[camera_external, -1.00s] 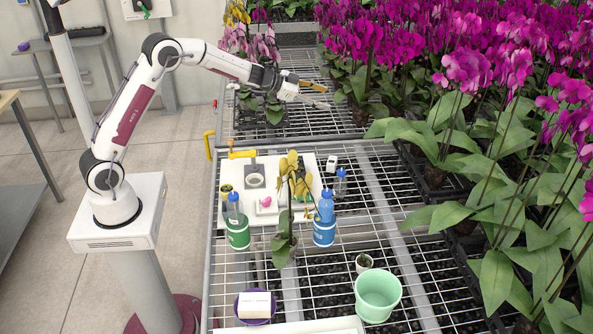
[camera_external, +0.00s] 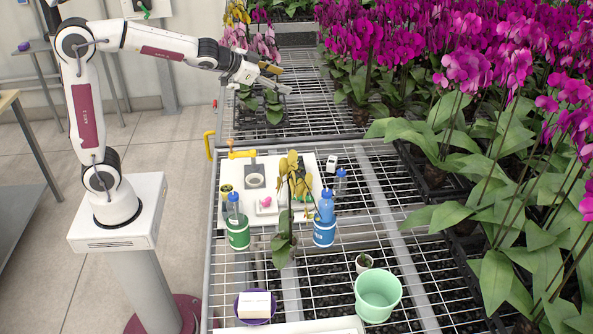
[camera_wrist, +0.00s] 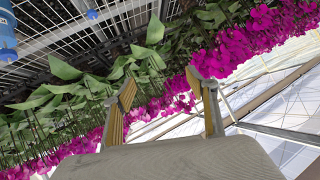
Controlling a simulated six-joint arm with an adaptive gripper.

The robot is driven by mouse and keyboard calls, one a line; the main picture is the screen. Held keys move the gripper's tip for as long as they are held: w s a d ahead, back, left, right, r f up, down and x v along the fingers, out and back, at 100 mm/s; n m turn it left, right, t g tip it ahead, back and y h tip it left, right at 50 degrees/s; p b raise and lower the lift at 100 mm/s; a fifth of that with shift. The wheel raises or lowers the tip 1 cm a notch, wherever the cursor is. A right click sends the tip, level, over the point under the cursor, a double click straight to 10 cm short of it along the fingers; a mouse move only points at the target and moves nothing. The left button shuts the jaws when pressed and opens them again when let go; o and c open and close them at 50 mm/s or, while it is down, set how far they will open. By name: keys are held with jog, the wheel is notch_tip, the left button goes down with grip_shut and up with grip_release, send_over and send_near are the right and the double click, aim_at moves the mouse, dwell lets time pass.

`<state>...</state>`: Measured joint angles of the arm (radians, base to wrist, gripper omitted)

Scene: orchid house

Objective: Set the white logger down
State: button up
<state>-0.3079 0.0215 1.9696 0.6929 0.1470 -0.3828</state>
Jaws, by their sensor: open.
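A small white device that looks like the logger (camera_external: 332,163) stands on the mesh bench just right of the white tray (camera_external: 312,215). My gripper (camera_external: 277,77) is up over the far part of the bench, well away from the logger, and is empty. In the wrist view the two fingers of my gripper (camera_wrist: 161,80) are spread apart with nothing between them. The logger cannot be made out in the wrist view.
A mint bucket (camera_external: 377,296) and a purple pot (camera_external: 255,310) stand nearer. Magenta orchids (camera_external: 470,60) fill the right side.

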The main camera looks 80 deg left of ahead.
jog(key=s+d+f+g+h, duration=0.1)
jog(key=s+d+f, duration=0.2)
jog(key=s+d, duration=0.4)
jog(key=s+d+f+g+h, duration=0.2)
jog(key=s+d, duration=0.4)
jog(key=s, duration=0.9)
jog(key=s+d+f+g+h, duration=0.1)
jog(key=s+d+f, duration=0.4)
jog(key=s, duration=0.7)
jog(key=d+g, duration=0.1)
jog(key=d, duration=0.1)
jog(key=shift+d+m+h, duration=0.3)
jog(key=shift+h, duration=0.1)
